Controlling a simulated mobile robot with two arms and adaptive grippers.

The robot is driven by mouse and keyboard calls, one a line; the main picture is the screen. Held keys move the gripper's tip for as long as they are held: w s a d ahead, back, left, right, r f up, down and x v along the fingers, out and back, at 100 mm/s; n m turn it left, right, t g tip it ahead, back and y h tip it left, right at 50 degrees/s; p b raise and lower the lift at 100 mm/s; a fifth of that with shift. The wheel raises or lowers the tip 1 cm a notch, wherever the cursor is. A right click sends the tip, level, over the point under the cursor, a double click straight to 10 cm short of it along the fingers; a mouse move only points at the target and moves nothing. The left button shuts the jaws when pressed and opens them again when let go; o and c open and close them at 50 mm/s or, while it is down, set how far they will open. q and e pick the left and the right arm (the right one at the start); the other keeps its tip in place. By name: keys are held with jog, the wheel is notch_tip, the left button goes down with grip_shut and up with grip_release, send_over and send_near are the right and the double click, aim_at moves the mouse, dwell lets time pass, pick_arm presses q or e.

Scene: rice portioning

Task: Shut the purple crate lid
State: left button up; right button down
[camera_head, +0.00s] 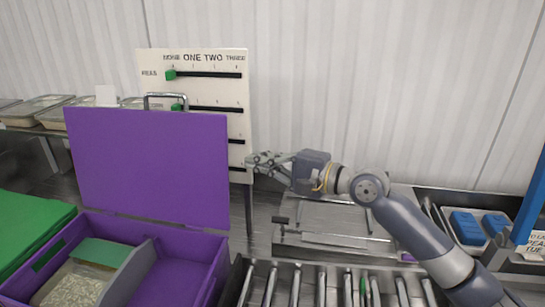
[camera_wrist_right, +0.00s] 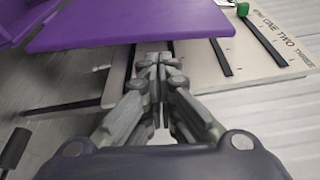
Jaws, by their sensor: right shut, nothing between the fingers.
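The purple crate (camera_head: 213,278) stands at the bottom left of the head view, with a grey divider (camera_head: 128,272) inside. Its purple lid (camera_head: 150,165) stands upright, open, along the crate's far side. The lid also shows in the right wrist view (camera_wrist_right: 130,24), beyond the fingertips. My right gripper (camera_head: 252,162) is shut and empty, just right of the lid's right edge in the head view. It also shows in the right wrist view (camera_wrist_right: 158,60); whether it touches the lid I cannot tell. My left gripper is not in view.
A white slider board (camera_head: 205,65) with green knobs stands behind the lid. A green lid (camera_head: 30,225) lies at the left. Rollers (camera_head: 320,285) run along the front. Trays (camera_head: 30,108) stand at the back left.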

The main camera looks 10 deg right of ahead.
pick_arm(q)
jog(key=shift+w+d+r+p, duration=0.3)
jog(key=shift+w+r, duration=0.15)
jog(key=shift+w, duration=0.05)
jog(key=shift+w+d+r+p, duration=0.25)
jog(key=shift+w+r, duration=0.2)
pick_arm(e)
jog(key=x, duration=0.5)
jog(key=shift+w+f, duration=0.15)
jog(key=shift+w, duration=0.1)
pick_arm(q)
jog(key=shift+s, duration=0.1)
